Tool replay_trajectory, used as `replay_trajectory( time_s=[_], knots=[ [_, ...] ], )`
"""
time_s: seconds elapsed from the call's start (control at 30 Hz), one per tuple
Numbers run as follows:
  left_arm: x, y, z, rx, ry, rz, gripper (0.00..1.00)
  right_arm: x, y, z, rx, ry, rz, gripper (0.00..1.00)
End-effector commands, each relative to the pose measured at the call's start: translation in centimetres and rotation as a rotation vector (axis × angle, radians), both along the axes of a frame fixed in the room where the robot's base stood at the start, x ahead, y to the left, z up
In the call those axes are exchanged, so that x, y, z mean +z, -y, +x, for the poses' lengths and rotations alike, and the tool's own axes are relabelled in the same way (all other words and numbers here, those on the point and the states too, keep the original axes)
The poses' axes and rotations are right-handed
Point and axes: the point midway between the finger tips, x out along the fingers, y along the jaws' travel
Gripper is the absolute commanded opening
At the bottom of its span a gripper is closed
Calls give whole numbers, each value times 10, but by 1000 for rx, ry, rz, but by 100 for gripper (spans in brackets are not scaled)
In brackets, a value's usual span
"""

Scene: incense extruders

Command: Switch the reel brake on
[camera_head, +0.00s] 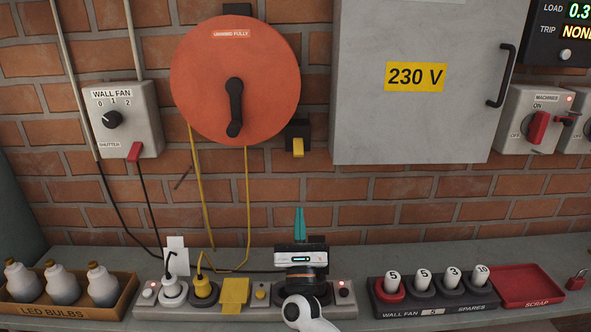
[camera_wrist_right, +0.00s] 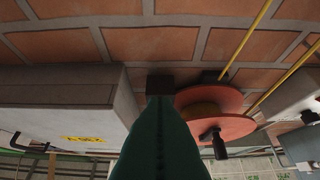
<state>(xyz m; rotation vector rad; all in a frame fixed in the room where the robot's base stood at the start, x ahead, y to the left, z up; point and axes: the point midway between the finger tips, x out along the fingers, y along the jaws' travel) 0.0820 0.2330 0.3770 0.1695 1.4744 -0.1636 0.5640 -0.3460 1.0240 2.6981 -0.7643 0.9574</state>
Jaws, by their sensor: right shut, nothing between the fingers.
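The orange cable reel (camera_head: 270,75) hangs on the brick wall with a black crank handle. A small black box (camera_head: 290,135) with a yellow lever (camera_head: 298,147) is mounted just below and right of the reel; it appears to be the reel brake. The lever hangs at the box's lower front. My right gripper (camera_head: 300,211) is shut and empty, its teal fingers pointing up below the lever, apart from it in the head view. In the right wrist view the fingers (camera_wrist_right: 160,100) overlap the black box (camera_wrist_right: 160,82) and hide the lever. My left gripper is out of view.
A grey 230 V cabinet (camera_head: 425,115) stands right of the brake box. The wall fan switch box (camera_head: 125,120) is at left. Yellow cable (camera_head: 248,210) hangs from the reel to the power strip (camera_head: 150,311) on the bench. Bare wall lies between gripper and brake.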

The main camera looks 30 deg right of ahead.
Motion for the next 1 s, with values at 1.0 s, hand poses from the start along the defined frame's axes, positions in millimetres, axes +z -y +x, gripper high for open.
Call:
replay_trajectory(
  time_s=[1.0],
  knots=[
    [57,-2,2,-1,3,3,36,86,36,60,1,-2,-1,0]
  ],
)
